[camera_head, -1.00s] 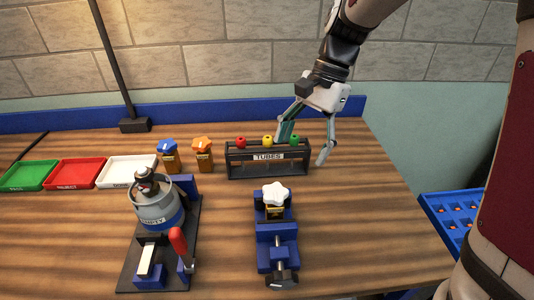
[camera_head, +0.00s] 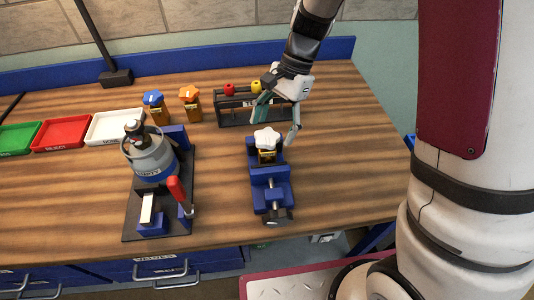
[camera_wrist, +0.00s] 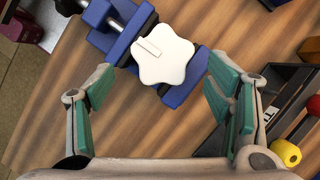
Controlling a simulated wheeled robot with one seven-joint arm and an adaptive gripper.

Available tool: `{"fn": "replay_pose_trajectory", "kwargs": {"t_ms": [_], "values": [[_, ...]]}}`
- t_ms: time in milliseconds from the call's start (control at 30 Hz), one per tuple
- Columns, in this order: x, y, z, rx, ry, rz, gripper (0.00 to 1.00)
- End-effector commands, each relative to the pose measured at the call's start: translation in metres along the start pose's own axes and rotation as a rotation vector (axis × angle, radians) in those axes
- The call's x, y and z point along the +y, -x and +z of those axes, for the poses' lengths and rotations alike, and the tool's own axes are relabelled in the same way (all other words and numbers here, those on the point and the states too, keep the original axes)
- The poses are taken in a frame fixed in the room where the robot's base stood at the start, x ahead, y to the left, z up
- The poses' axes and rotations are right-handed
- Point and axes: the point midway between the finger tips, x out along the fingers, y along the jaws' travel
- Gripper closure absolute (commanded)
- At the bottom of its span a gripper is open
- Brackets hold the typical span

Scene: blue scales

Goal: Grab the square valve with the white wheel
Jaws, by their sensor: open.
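The valve with the white star-shaped wheel (camera_head: 267,138) stands in a blue vise (camera_head: 268,180) on the wooden table. Its square body (camera_head: 266,156) is brass-coloured. In the wrist view the white wheel (camera_wrist: 162,55) lies ahead of and between the finger pads and hides the valve body. My gripper (camera_head: 274,125) is open and empty, with its fingers above and behind the valve. The gripper also shows in the wrist view (camera_wrist: 160,95), its fingers spread to either side, apart from the wheel.
A grey canister (camera_head: 150,160) on a stand is left of the vise. White (camera_head: 115,127), red (camera_head: 62,134) and green trays lie far left.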

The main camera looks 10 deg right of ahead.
Motion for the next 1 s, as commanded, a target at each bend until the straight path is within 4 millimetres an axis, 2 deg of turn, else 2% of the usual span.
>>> {"fn": "replay_pose_trajectory", "kwargs": {"t_ms": [100,233,533,567,867,1000], "values": [[-0.001,-0.018,0.007,-0.003,0.001,0.005,0.28],[-0.001,-0.033,0.005,-0.003,0.0,0.003,0.28],[-0.002,-0.037,0.005,-0.001,0.001,0.001,0.28],[-0.002,-0.037,0.005,-0.001,0.001,0.001,0.32],[-0.001,-0.037,0.005,-0.001,0.001,0.001,1.0],[-0.001,-0.037,0.005,-0.001,0.001,0.001,1.0]]}}
